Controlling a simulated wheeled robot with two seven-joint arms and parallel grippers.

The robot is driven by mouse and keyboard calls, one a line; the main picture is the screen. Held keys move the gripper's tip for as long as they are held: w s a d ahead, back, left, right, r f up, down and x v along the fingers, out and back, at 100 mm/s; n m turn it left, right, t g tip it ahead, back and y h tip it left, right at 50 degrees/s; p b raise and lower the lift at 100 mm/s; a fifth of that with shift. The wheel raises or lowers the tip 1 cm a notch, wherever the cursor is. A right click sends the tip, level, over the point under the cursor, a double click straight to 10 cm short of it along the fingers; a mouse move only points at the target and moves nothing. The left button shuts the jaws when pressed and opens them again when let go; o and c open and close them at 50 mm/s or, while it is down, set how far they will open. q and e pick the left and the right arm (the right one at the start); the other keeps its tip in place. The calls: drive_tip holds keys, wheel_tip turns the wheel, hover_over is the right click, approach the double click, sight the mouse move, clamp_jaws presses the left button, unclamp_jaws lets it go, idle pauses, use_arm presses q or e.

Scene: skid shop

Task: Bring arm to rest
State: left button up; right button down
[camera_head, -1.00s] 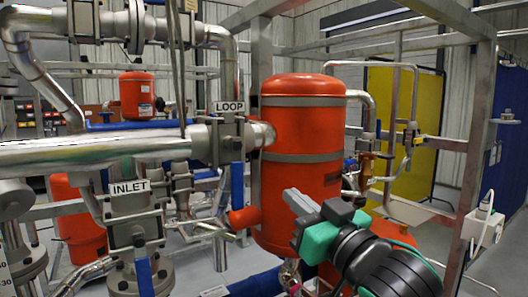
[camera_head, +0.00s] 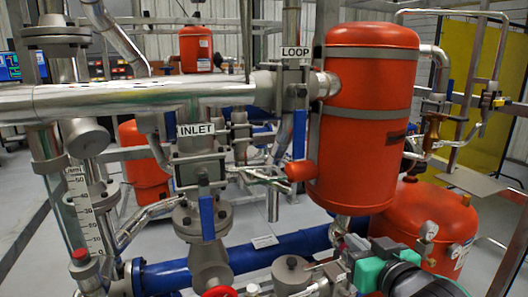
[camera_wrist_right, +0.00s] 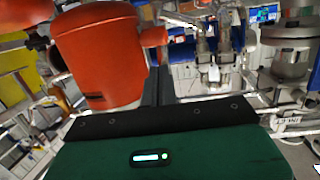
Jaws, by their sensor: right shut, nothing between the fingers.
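My right gripper (camera_head: 340,264), green and black, shows at the bottom of the head view, right of centre. It is in front of and below the tall red vessel (camera_head: 362,165), and the pipework lies behind it. In the right wrist view its dark fingers (camera_wrist_right: 159,82) are together with nothing between them. The red vessel (camera_wrist_right: 98,62) shows left of the fingers there, apart from them as far as I can tell. Most of the right arm is out of the head view. My left gripper is in neither view.
A steel pipe (camera_head: 130,98) crosses the left side, above the INLET valve with its blue handle (camera_head: 207,218). A blue pipe (camera_head: 240,262) runs low. A lower red tank (camera_head: 425,225) stands close to the right gripper. Grey frame posts stand around.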

drive_tip(key=s+d+f+g+h, duration=0.1)
drive_tip(key=s+f+g, duration=0.3)
drive_tip(key=f, duration=0.8)
drive_tip(key=s+d+f+g+h, duration=0.1)
drive_tip(key=s+d+f+g, duration=0.3)
drive_tip(key=f, duration=0.8)
drive_tip(key=s+f+g+h, duration=0.1)
drive_tip(key=s+f+g, duration=0.1)
drive_tip(key=s+f, duration=0.6)
drive_tip(key=s+f+g, duration=0.2)
drive_tip(key=s+f, duration=0.3)
drive_tip(key=s, duration=0.5)
wheel_tip(320, 180, down, 26)
drive_tip(key=w+g, duration=0.1)
drive_tip(key=s+d+f+g+p, duration=0.1)
drive_tip(key=s+d+f, duration=0.2)
drive_tip(key=s+f, duration=1.7)
wheel_tip(320, 180, down, 3)
drive_tip(key=shift+f+g+h, duration=0.15)
drive_tip(key=shift+g+h, duration=0.15)
drive_tip(key=shift+s, duration=0.1)
